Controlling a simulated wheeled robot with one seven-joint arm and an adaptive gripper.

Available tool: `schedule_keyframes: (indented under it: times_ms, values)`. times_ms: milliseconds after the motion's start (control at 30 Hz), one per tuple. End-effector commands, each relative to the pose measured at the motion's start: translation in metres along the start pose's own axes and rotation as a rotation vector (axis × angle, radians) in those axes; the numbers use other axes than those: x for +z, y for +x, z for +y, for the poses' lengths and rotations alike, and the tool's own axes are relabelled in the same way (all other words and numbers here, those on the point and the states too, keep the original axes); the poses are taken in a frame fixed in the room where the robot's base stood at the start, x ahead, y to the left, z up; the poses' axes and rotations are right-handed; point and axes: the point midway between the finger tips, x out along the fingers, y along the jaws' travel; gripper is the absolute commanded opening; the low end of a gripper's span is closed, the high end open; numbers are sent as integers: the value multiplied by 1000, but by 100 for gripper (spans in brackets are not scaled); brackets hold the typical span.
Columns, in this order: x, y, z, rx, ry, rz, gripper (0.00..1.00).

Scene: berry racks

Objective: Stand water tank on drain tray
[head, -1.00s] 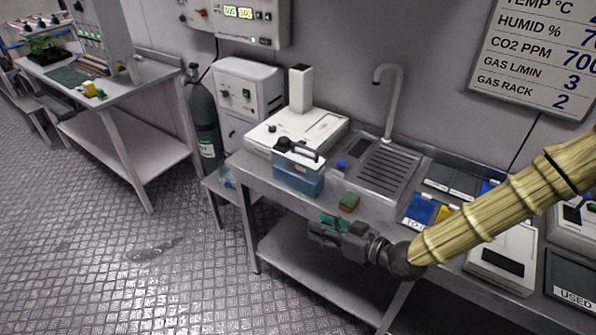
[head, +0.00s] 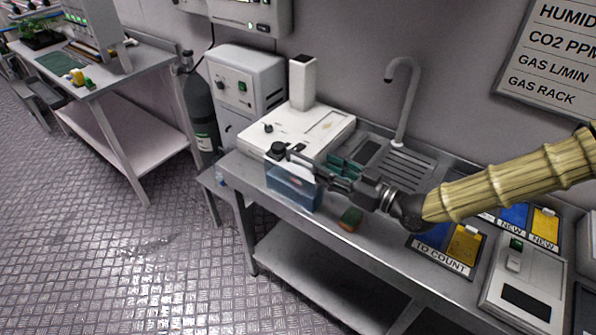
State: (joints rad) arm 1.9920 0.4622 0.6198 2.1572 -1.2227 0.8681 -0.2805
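The water tank (head: 292,189) is a translucent blue box with a dark cap and a dark handle on top. It stands upright at the front left of the steel bench. The drain tray (head: 408,168) is the ribbed steel surface beside the sink, behind and to the right of the tank. My gripper (head: 338,172) has teal finger pads and is at the right end of the tank's handle, level with the tank top. Its fingers look apart. The gripper partly covers the handle, so I cannot tell whether they touch it.
A white instrument (head: 306,128) stands close behind the tank. A green and brown sponge (head: 351,218) lies at the bench front. The curved tap (head: 405,100) rises behind the drain tray. Blue and yellow items sit on the TO COUNT mat (head: 445,250) at right.

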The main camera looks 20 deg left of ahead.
Motion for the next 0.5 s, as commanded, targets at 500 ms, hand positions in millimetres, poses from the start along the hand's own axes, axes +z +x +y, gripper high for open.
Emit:
schedule_keyframes:
  times_ms: [500]
  values:
    - [0,55,-1,-1,1,0,36]
